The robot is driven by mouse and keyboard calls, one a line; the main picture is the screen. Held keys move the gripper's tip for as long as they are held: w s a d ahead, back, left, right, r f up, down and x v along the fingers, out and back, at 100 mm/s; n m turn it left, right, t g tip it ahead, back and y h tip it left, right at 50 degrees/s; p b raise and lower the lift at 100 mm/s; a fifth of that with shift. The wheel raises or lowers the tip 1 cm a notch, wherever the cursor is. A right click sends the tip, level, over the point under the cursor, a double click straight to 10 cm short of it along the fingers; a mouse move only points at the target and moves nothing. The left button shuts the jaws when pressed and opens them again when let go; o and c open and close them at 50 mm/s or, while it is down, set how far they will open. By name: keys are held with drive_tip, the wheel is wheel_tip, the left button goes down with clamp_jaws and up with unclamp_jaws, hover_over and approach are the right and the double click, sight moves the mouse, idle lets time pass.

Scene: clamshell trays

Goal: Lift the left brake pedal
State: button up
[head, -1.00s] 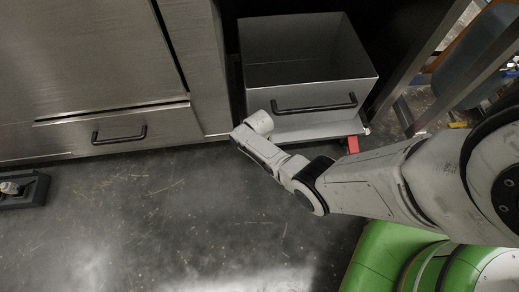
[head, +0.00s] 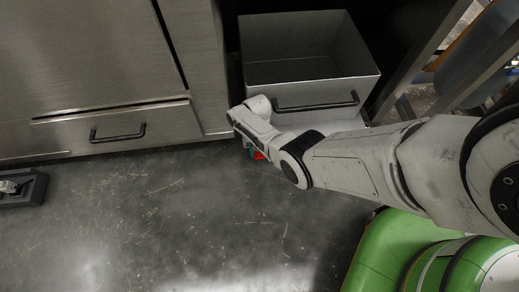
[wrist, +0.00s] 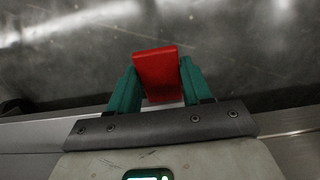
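The left brake pedal (wrist: 158,75) is a red block standing out from the cart's low front edge, and it fills the gap between my gripper's two green fingers in the wrist view. My gripper (wrist: 160,82) has one finger against each side of it, with no clear gap. In the head view the pedal (head: 259,155) shows as a small red patch beside the green fingers, low at the front left of the cart. My wrist hides most of it there.
The cart carries an open grey metal box (head: 310,70) with a black handle, directly behind my wrist. A steel cabinet (head: 90,60) stands to its left. A dark tray (head: 37,188) lies at the left edge. The floor (head: 180,215) in front is clear.

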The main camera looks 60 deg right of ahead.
sight(261, 155)
drive_tip(key=o, duration=0.4)
drive_tip(key=shift+r+p, duration=0.3)
drive_tip(key=shift+r, duration=0.05)
drive_tip(key=r+p, duration=0.3)
drive_tip(key=shift+s+a+r, duration=0.1)
drive_tip(key=shift+s+r, duration=0.1)
drive_tip(key=shift+s, duration=0.1)
drive_tip(key=s+a+r+p, duration=0.3)
drive_tip(key=s+r+p, duration=0.5)
drive_tip(key=s, duration=0.5)
drive_tip(key=p, duration=0.2)
drive_tip(key=shift+a+r+p, duration=0.3)
drive_tip(key=shift+a+r, duration=0.1)
